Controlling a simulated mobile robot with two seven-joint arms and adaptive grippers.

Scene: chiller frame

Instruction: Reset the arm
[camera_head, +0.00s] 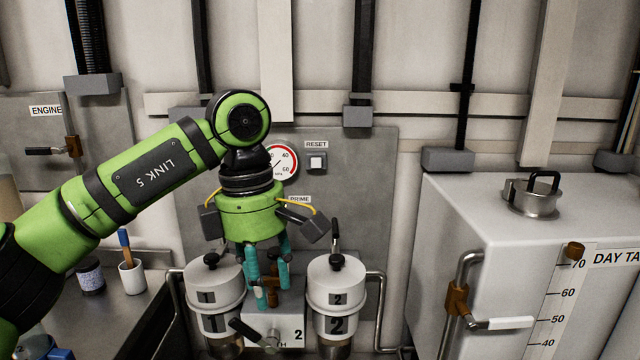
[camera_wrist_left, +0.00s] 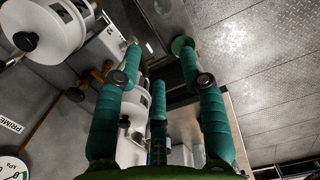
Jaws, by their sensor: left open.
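My left arm reaches in from the left of the head view. Its green gripper (camera_head: 266,282) points down, with its teal fingers between two white canisters. Canister 1 (camera_head: 213,286) is left of the fingers and canister 2 (camera_head: 336,291) right of them. In the left wrist view, the gripper (camera_wrist_left: 157,62) has its fingers spread apart with nothing between them. A brown valve part (camera_head: 273,290) shows beside the fingertips; I cannot tell whether they touch. My right gripper is in neither view.
A pressure gauge (camera_head: 281,162) and RESET button (camera_head: 317,162) sit on the grey panel behind. A cup (camera_head: 132,277) and jar (camera_head: 90,275) stand on the left counter.

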